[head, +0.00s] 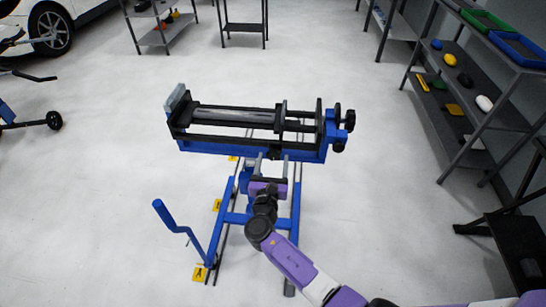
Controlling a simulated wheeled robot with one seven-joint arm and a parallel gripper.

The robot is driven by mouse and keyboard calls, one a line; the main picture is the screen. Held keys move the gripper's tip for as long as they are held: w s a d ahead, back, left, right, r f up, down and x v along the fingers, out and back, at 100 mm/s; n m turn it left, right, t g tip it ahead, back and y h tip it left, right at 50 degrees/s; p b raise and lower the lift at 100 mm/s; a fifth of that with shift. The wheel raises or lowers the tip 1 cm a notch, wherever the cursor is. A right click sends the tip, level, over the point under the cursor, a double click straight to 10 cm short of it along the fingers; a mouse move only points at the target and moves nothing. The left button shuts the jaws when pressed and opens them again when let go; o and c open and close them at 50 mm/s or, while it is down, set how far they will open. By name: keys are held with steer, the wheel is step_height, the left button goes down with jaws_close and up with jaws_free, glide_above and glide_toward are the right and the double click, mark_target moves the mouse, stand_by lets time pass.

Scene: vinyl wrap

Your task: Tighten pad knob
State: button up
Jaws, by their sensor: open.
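Which one is the pad knob is not labelled. My gripper (272,163) is just in front of the front rail, open. Its two fingers point away from me, one on each side of the middle knob in the picture. Whether they touch the knob cannot be told.
A shelf (470,105) with small items is at the right, and a black bench (515,245) at lower right. A car (55,28) is at upper left. Open floor surrounds the stand.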

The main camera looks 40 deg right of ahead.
steer(key=shift+x, duration=0.85)
steer(key=c, duration=1.3)
steer(key=shift+c, duration=0.2)
